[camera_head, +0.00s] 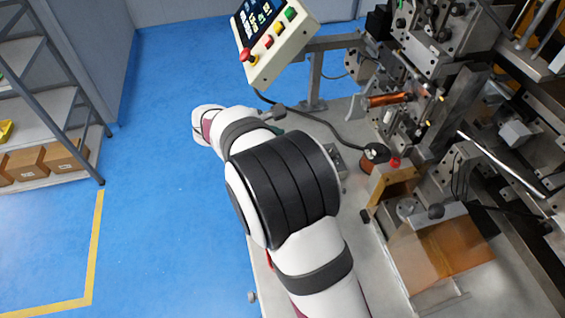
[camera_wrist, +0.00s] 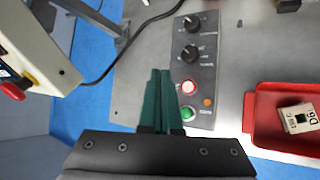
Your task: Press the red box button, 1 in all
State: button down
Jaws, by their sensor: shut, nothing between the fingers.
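My gripper (camera_wrist: 160,75) has dark green fingers, closed together and empty. Its fingertips show just left of the red button in the picture, and the button is not covered. I cannot tell the height of the tips above the box. In the head view my arm hides most of the box and the red button.
Two black knobs (camera_wrist: 191,53) and a small orange lamp (camera_wrist: 208,102) share the box. A red tray (camera_wrist: 270,112) with a labelled part lies right. A pendant panel (camera_head: 275,38) with a red mushroom button stands at the back. Winder machinery (camera_head: 440,60) crowds the right.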

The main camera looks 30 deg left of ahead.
jog(key=shift+f, duration=0.15)
jog(key=shift+f, duration=4.3)
jog(key=shift+f, duration=0.1)
jog(key=shift+f, duration=0.3)
jog(key=shift+f, duration=0.4)
jog(key=shift+r, duration=0.85)
